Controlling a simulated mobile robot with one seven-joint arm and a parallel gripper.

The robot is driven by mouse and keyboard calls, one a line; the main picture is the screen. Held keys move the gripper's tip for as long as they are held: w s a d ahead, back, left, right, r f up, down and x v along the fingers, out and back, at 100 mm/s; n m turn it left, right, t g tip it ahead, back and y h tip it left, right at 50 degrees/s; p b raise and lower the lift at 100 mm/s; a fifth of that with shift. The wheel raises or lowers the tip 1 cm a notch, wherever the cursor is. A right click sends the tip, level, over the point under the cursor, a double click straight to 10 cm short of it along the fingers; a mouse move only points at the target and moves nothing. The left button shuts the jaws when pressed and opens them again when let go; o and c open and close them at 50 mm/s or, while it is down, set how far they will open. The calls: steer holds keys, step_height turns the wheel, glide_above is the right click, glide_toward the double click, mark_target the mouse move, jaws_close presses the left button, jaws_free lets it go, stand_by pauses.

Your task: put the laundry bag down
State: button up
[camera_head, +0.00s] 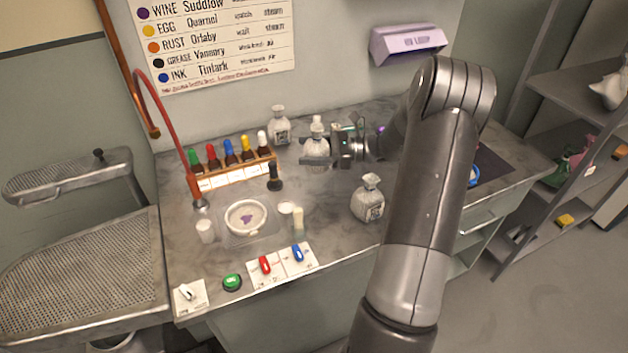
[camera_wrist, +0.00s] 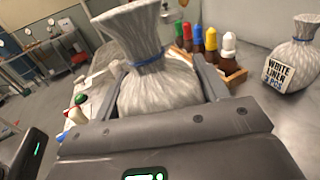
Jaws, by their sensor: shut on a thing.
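My gripper (camera_head: 328,150) is shut on a pale grey-white laundry bag (camera_head: 316,146) with a gathered top. In the wrist view the bag (camera_wrist: 158,84) stands upright between the two fingers, with a blue tie around its neck. In the head view it is over the back middle of the bench, right of the bottle rack. I cannot tell whether its base touches the bench top.
One similar bag (camera_head: 279,126) stands behind left, and another (camera_head: 369,199) stands front right. The bottle rack (camera_head: 234,172), a round dish (camera_head: 246,217) and small cups are to the left. Bare bench (camera_head: 330,215) shows between dish and front bag.

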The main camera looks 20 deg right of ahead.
steer(key=shift+f, duration=3.95)
steer(key=o, duration=1.1)
steer(key=shift+f, duration=0.1)
